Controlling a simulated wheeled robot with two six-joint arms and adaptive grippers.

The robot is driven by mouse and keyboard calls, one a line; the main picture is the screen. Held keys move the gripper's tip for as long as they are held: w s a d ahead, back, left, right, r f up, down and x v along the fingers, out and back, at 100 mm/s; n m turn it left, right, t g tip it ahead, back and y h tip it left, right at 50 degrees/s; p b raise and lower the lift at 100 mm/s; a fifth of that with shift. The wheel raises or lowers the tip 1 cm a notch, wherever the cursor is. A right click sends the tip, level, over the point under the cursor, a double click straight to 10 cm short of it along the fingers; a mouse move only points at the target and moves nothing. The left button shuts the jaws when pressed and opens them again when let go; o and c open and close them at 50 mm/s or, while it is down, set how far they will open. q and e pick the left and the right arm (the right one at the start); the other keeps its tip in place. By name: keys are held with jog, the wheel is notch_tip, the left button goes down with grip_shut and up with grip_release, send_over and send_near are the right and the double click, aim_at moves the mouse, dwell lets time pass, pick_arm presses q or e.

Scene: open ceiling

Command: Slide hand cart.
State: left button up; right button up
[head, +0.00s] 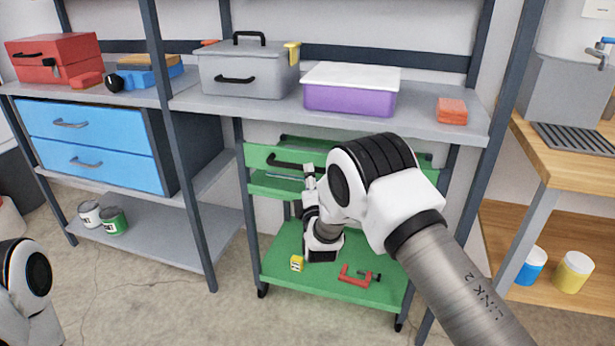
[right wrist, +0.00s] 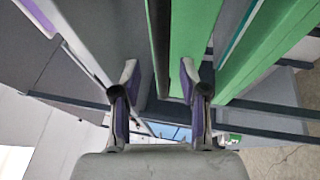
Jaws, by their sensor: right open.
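The green hand cart (head: 345,283) stands under the middle of the grey shelving, with black casters on the floor. A dark handle (head: 284,162) runs along its upper green front. My right gripper (head: 308,174) is at the right end of this handle, partly hidden by my own arm. In the right wrist view, my right gripper (right wrist: 161,82) is open, with its two fingers on either side of the line of a dark bar (right wrist: 159,45) beside a green panel. I cannot tell whether they touch it. My left gripper is out of view.
Shelf posts stand close on both sides of the cart. A grey toolbox (head: 247,72) and a purple bin (head: 350,97) sit above. The floor in front is clear.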

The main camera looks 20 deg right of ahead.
jog(key=x, duration=0.4)
jog(key=shift+w+f+b, duration=0.1)
jog(key=shift+w+b, duration=0.15)
jog(key=shift+b, duration=0.05)
grip_shut()
jog(key=shift+s, duration=0.1)
